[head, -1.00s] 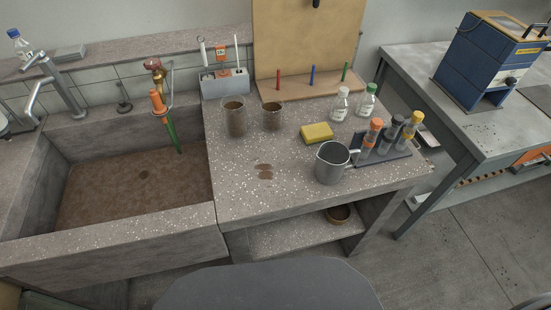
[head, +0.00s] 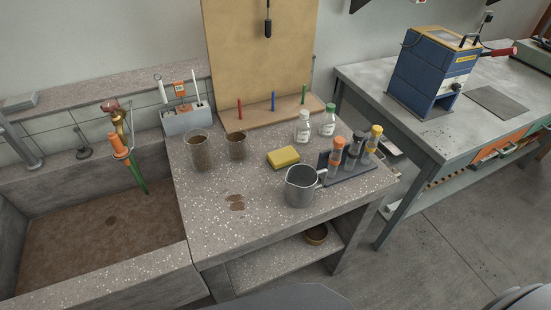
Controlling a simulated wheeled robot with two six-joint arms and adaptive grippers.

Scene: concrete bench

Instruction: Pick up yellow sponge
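The yellow sponge (head: 283,157) lies flat on the speckled concrete bench (head: 215,222), near its middle. A grey metal jug (head: 300,187) stands just in front of it, with its handle toward the right. Two small bottles with white labels, one white-capped (head: 303,127) and one green-capped (head: 328,121), stand behind the sponge. Neither of my grippers is in the head view.
Two brown-stained beakers (head: 199,152) stand left of the sponge. A dark rack (head: 345,176) with capped tubes is to its right. Brown spots (head: 236,202) mark the bench front. A sink (head: 90,235) adjoins at left; a metal table (head: 420,130) stands right.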

